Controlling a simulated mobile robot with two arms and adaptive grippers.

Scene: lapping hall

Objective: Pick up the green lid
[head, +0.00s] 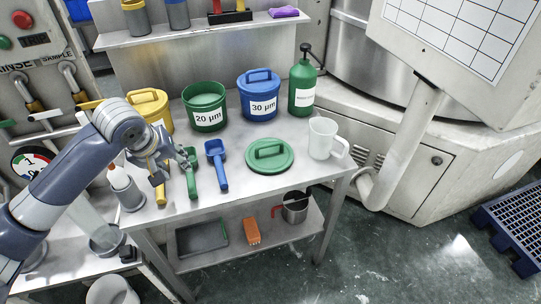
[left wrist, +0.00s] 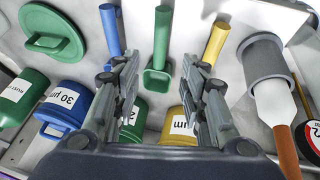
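The green lid (head: 270,162) is a round disc with a raised loop handle. It lies flat on the steel table near the front edge, left of the white jug. In the left wrist view the lid (left wrist: 38,30) is at the upper left, clear of the fingers. My left gripper (head: 170,162) is over the table's left part, above the scoops and well left of the lid. Its fingers (left wrist: 162,95) stand apart with nothing held between them. A green 20 µm tub (head: 206,119) stands open behind the scoops. My right gripper is not in view.
Green (head: 192,180) and blue (head: 219,176) scoops lie between my left gripper and the lid. A yellow tub (head: 161,104), a blue 30 µm tub (head: 258,114) and a green pump bottle (head: 301,83) stand behind. The white jug (head: 320,139) is close to the lid's right.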

